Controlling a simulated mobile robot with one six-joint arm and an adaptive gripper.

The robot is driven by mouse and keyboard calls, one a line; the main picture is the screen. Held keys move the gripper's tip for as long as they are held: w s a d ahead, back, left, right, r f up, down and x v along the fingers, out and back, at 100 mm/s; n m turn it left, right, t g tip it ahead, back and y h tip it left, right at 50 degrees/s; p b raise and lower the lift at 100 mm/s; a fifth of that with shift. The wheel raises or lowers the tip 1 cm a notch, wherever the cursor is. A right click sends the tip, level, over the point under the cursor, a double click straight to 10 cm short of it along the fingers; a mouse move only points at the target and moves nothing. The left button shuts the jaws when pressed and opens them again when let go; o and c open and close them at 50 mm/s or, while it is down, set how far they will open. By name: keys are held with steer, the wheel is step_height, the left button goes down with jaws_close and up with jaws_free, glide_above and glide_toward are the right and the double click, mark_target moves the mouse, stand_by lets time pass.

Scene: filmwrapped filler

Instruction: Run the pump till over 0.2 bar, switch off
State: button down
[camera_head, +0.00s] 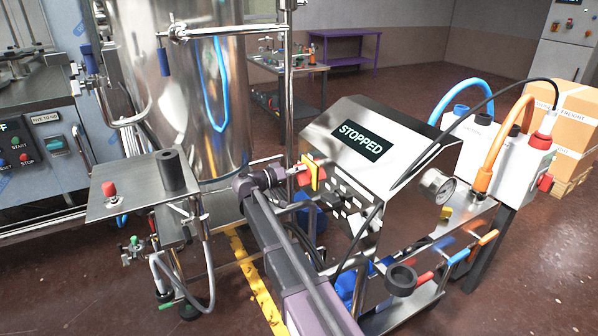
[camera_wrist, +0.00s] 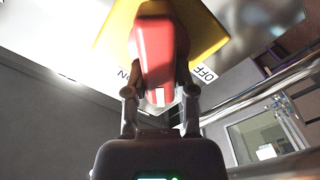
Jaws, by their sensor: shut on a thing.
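My gripper (camera_head: 287,174) is shut on the red rotary switch handle (camera_head: 303,178), at the left side of the steel control box (camera_head: 385,115). In the wrist view my gripper (camera_wrist: 160,95) has a finger on each side of the red handle (camera_wrist: 153,50). The yellow switch plate (camera_wrist: 205,35) lies behind it, with an OFF label (camera_wrist: 205,74) at right and a partly covered ON label (camera_wrist: 124,73) at left. The display (camera_head: 358,141) reads STOPPED. The round pressure gauge (camera_head: 437,187) is too small to read.
White units (camera_head: 525,160) with blue and orange hoses stand right of the box. A black cable (camera_head: 440,147) crosses its front. A steel tank (camera_head: 180,90) and a small side table (camera_head: 135,185) stand at left. Cartons (camera_head: 570,125) are at far right.

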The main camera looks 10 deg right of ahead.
steer(key=n, duration=0.4)
steer(key=shift+w+f+n+b, duration=0.2)
steer(key=shift+f+n+b, duration=0.1)
steer(key=shift+f, duration=0.05)
steer(key=n, duration=0.4)
steer(key=shift+f+n+b, duration=0.3)
steer(key=shift+n, duration=0.1)
steer(key=shift+c, duration=2.2)
jaws_free()
steer(key=shift+a, duration=0.2)
steer(key=v, duration=1.1)
steer(key=shift+a, duration=0.3)
steer(key=shift+s, duration=0.2)
